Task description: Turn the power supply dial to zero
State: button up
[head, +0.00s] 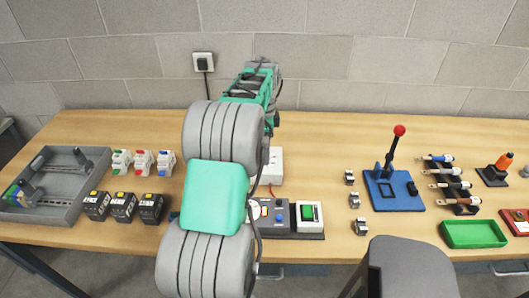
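My arm reaches away over the middle of the bench. Its far end, with my gripper (257,82), is near the wall, and I cannot make out whether its fingers are open or shut. A dark grey instrument box (279,217) with a blue front and small round controls stands beside my arm, partly hidden behind it. It appears to be the power supply, but the dial and its setting are too small to read. My gripper is beyond this box, apart from it.
A white meter (310,216) with a green screen stands right of the box. A white block (273,165) with a red wire is behind it. A blue lever press (393,189), a green tray (473,234) and a grey tray (55,184) stand farther off. A chair (408,268) is in front.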

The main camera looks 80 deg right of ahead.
jog(key=shift+f, duration=0.1)
jog(key=shift+f+b, duration=0.65)
jog(key=shift+f, duration=0.5)
